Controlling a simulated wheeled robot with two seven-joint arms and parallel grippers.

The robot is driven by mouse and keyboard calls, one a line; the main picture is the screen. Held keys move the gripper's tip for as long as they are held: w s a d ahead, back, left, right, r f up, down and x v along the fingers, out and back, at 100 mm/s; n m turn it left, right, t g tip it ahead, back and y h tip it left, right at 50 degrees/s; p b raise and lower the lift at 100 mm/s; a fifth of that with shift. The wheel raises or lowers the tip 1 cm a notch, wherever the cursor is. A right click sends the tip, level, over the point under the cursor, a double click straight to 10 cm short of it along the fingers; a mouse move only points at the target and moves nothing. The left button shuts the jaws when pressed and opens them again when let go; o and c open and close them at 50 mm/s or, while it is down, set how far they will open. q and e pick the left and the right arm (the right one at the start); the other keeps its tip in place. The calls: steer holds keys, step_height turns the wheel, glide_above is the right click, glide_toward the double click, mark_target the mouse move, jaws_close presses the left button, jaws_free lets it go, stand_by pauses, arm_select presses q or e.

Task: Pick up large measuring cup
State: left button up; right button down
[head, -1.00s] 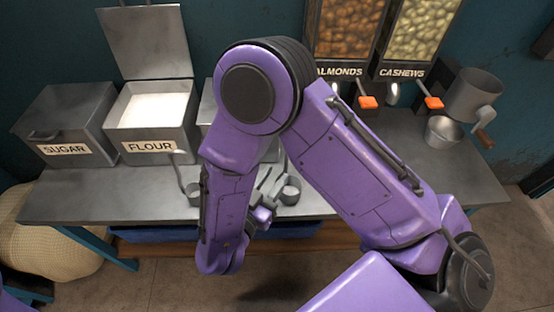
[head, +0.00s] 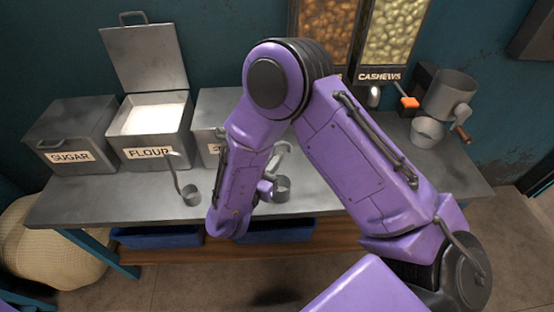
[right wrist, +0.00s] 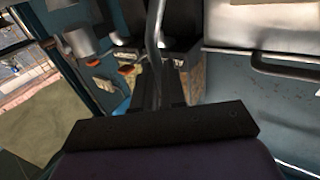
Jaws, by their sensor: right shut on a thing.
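Two grey metal measuring cups show near the counter's front edge in the head view. One cup (head: 191,195), with a long upright handle, is left of my right forearm. The rest of that cup is hidden there. I cannot tell the cups' sizes apart clearly. My left gripper is not in view.
The grey counter (head: 100,200) carries a sugar bin (head: 70,130), an open flour bin (head: 150,130) and a third bin (head: 215,110). Nut dispensers (head: 400,35) and a hand grinder (head: 450,95) with a bowl (head: 427,132) are at right.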

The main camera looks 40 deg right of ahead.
steer(key=shift+r, duration=1.3)
steer(key=s+a+r, duration=0.8)
steer(key=s+r, duration=0.2)
steer(key=s, duration=0.1)
steer(key=shift+s+r+p, duration=0.2)
steer(key=shift+s+p, duration=0.1)
steer(key=shift+s, duration=0.1)
